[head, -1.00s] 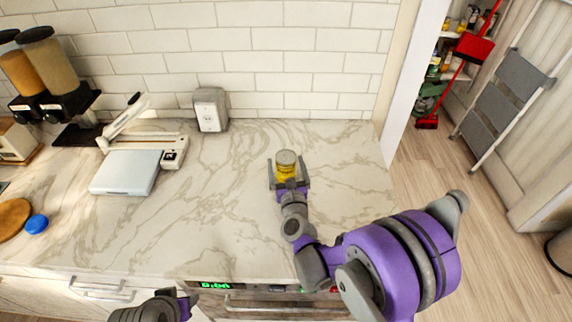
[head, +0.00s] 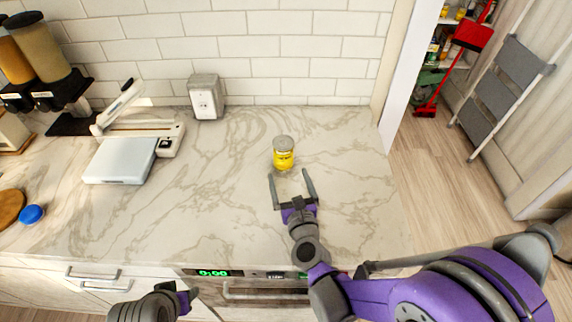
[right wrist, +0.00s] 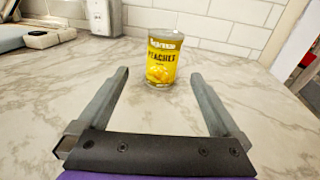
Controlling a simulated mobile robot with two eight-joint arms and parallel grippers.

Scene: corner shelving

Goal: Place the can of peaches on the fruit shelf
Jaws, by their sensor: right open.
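The can of peaches (head: 283,154) is yellow with a grey top and stands upright on the marble counter. In the right wrist view the can (right wrist: 162,60) shows its "PEACHES" label, beyond the fingertips and roughly midway between them. My right gripper (head: 291,175) is open and empty, just in front of the can and apart from it. Its two fingers also show in the right wrist view (right wrist: 160,78). My left gripper (head: 188,298) shows only partly at the bottom edge, and its jaws are not clear. No shelf labelled for fruit can be made out.
The counter around the can is clear.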

